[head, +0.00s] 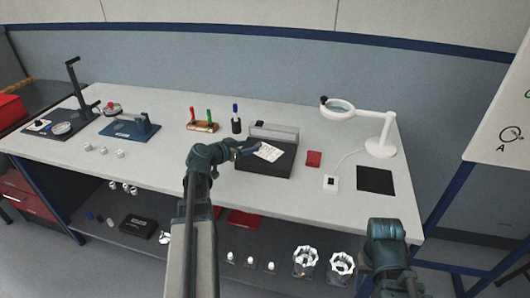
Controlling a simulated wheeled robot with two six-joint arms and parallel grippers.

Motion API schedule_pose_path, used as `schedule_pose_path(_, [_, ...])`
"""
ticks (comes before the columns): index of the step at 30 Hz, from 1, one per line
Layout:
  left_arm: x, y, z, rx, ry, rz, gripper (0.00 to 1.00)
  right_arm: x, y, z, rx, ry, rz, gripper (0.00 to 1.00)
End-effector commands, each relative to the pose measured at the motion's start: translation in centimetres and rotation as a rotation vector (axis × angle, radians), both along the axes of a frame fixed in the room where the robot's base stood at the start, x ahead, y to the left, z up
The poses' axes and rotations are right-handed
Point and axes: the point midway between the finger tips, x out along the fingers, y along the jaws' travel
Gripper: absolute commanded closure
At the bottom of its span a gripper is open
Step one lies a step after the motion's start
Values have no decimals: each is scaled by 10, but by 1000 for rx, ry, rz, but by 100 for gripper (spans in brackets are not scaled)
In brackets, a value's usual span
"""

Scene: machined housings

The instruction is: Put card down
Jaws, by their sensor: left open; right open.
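A small white card (269,152) with dark marks lies over the black top of a grey-backed box (266,170) at the middle of the table. My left gripper (248,151) is open at the card's left edge; whether a fingertip touches the card is too small to tell. My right gripper (396,284) is low at the bottom right, in front of the table and away from the card. It is open, with its fingers hard to make out.
A pen holder (237,125) and a screwdriver rack (202,126) stand behind left.

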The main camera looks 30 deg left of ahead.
Motion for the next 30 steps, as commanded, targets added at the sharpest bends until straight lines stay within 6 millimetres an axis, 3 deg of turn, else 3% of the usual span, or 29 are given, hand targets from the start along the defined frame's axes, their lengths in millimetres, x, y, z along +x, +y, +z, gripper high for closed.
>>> schedule_pose_path(12, [45,-8,-20,1,0,-1,43,0,0,-20,0,0,0,49])
schedule_pose_path(19, [46,-9,-19,0,0,0,43,0,0,-19,0,0,0,49])
schedule_pose_path(29, [46,-9,-19,0,0,0,100,0,0,-19,0,0,0,49])
schedule_pose_path(30, [46,-9,-19,0,0,0,100,0,0,-19,0,0,0,49])
